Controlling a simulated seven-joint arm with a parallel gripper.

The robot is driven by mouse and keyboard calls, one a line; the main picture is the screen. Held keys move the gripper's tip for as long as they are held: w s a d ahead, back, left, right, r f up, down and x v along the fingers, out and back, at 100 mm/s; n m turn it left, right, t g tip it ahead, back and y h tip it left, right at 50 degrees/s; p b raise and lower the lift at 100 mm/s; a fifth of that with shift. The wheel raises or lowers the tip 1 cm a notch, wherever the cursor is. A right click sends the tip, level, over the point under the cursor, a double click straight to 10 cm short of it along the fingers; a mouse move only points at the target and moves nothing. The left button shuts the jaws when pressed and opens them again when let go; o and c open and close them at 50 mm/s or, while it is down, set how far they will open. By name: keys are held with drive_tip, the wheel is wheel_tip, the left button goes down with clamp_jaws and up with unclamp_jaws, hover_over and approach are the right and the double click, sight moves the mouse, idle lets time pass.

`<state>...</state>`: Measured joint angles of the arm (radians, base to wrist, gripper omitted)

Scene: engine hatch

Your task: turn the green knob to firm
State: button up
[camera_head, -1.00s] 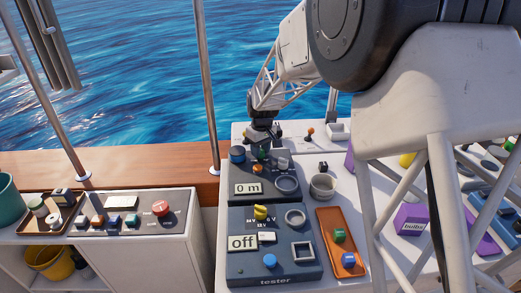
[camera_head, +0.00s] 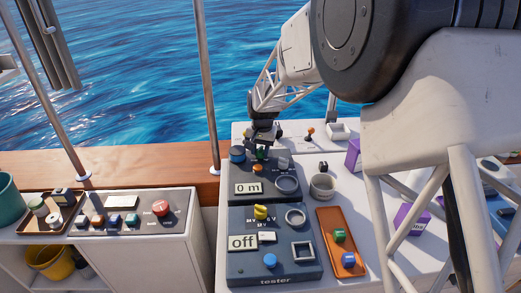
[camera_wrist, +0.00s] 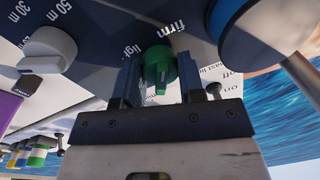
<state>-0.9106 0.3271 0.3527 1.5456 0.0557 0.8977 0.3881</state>
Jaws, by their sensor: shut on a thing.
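The green knob (camera_wrist: 158,66) sits on the dark panel between the two fingers of my gripper (camera_wrist: 161,82) in the wrist view. The fingers are shut on it from both sides. The words "firm" (camera_wrist: 173,29) and "light" (camera_wrist: 128,48) are printed beside the knob, and part of the lettering is hidden. I cannot tell for sure which word the knob points to. In the head view my gripper (camera_head: 262,147) reaches down over the back of the dark panel (camera_head: 262,204), and the green knob (camera_head: 262,155) shows only as a small patch under it.
A blue knob (camera_head: 237,155) stands close to the left of my gripper, and an orange knob (camera_head: 257,168) in front. A white knob (camera_wrist: 47,50) shows in the wrist view.

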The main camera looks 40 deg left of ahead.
sight(262, 151)
drive_tip(key=shift+m, duration=0.8)
drive_tip(key=o, duration=0.9)
drive_tip(key=shift+r, duration=0.15)
drive_tip(key=shift+d+r, duration=0.2)
drive_tip(key=shift+r, duration=3.55)
drive_tip(key=shift+w, duration=0.1)
